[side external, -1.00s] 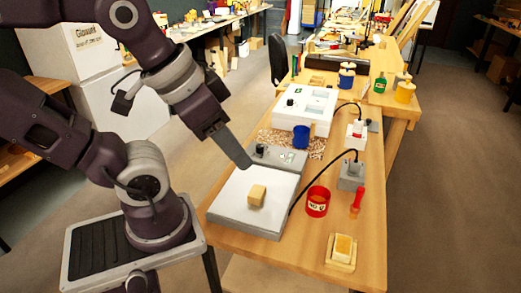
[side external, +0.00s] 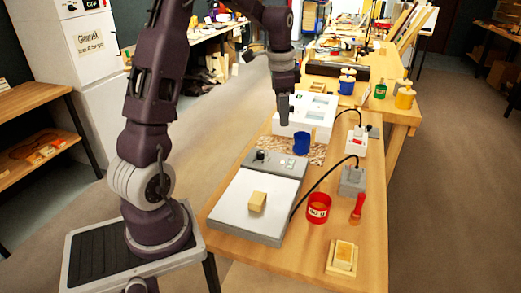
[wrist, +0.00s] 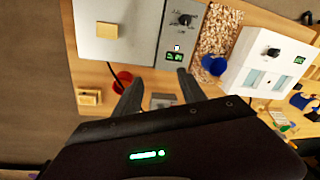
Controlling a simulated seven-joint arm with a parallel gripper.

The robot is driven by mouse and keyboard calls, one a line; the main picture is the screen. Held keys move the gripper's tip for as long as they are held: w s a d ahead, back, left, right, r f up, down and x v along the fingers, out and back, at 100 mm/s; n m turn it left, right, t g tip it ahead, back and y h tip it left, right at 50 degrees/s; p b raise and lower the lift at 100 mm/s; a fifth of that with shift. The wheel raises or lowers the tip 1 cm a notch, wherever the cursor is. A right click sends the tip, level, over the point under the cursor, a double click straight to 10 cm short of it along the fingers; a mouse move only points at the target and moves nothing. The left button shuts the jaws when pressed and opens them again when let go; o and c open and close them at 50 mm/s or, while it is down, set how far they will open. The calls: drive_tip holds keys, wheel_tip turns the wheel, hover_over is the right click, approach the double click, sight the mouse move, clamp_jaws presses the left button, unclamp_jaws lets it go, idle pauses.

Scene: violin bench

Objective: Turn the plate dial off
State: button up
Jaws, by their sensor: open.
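The plate (side external: 240,208) is a grey-white hot plate with a wooden block (side external: 257,201) on it. Its grey control strip (side external: 285,168) runs along the far side. The plate dial (side external: 260,155) is a small dark knob on the left of that strip; it also shows in the wrist view (wrist: 185,19) near the top. A small display (wrist: 174,57) with green marks is lit on the strip. I cannot tell the dial's setting. My gripper (wrist: 158,80) is open and empty, raised beyond the strip by the white box and apart from the dial.
A white box (side external: 305,108) with its own black knob stands behind the plate. A blue cup (side external: 301,141) stands between them on a speckled mat.

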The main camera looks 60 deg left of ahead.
drive_tip(key=m+g, duration=0.1)
drive_tip(key=m, duration=0.1)
hover_over(260, 152)
drive_tip(key=shift+h, duration=0.4)
wheel_tip(260, 152, down, 14)
drive_tip(key=shift+w+r, duration=0.1)
drive_tip(key=shift+r, duration=0.05)
wheel_tip(260, 152, down, 7)
drive_tip(key=shift+r, duration=0.1)
clamp_jaws()
